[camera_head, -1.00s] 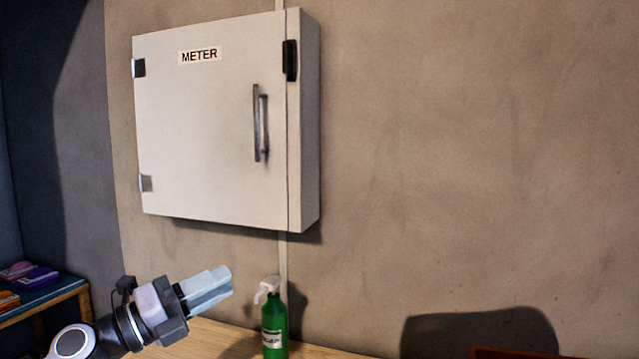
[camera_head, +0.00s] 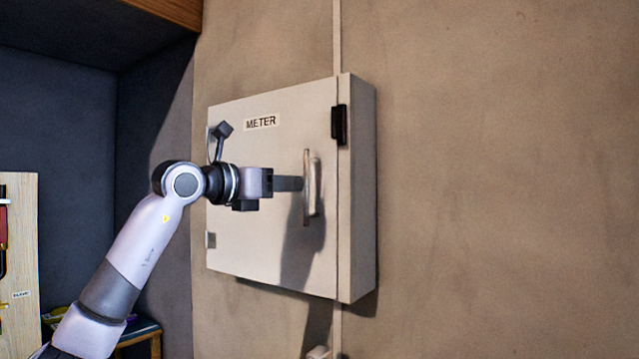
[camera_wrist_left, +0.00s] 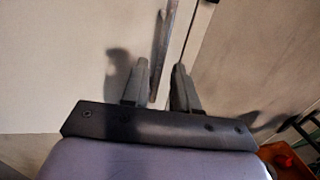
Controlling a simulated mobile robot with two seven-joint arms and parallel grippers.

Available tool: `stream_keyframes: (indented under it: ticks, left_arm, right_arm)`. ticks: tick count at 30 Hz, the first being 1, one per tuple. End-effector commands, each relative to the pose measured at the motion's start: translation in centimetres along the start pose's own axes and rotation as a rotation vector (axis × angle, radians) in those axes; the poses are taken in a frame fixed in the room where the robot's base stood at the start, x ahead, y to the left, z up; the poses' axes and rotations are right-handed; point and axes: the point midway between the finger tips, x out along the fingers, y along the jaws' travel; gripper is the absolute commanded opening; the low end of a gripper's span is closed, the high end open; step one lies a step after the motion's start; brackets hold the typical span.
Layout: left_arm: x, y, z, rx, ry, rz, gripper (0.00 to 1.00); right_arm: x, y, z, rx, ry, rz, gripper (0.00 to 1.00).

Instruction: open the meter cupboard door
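The white meter cupboard door (camera_head: 265,245), labelled METER, looks shut on the wall cupboard. Its upright metal bar handle (camera_head: 312,190) is near the door's right edge. My left gripper (camera_head: 301,184) reaches it from the left, and its fingertips overlap the handle in the head view. In the left wrist view the gripper (camera_wrist_left: 161,66) is open, and the handle (camera_wrist_left: 163,45) shows between the two fingers with a gap on each side. Contact cannot be seen. A black fitting (camera_head: 339,125) sits at the door's upper right edge. My right gripper is not in view.
Bare wall (camera_head: 500,180) lies right of the cupboard. A pale board (camera_head: 20,260) with tools and a low table (camera_head: 140,333) stand at the lower left. A wooden shelf edge (camera_head: 172,10) is overhead.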

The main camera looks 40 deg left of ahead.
Motion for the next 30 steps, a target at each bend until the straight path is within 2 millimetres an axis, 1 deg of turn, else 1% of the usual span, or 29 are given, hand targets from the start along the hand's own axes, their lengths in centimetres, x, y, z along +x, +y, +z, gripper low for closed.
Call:
stream_keyframes:
  ticks: [1,3,9,13,20,21,23,24,30]
  left_arm:
    - [0.9,-0.1,0.3,-0.003,0.001,-0.003,0.29]
    - [2.1,-0.1,0.3,-0.004,0.001,-0.005,0.29]
    - [4.7,-0.1,0.2,-0.002,0.001,-0.004,0.29]
    - [5.5,-0.2,0.1,-0.001,-0.001,-0.004,0.29]
    - [5.6,-0.1,0.0,-0.001,-0.001,-0.004,0.29]
    - [5.6,-0.2,0.0,-0.001,-0.001,-0.004,0.26]
    - [5.5,-0.2,0.0,-0.001,-0.001,-0.004,0.06]
    - [5.5,-0.2,0.0,-0.001,-0.001,-0.004,0.0]
    - [5.5,-0.1,0.0,-0.001,-0.001,-0.005,0.0]
  right_arm:
    - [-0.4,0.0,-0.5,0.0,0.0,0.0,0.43]
    - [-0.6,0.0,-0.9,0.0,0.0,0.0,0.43]
    - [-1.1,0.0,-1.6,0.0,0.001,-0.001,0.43]
    - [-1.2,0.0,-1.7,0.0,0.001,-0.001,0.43]
    - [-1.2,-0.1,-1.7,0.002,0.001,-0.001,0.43]
    - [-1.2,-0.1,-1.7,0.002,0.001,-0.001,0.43]
    - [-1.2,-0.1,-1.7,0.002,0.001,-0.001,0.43]
    - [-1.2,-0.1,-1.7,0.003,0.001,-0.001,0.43]
    - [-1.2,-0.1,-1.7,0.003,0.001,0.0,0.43]
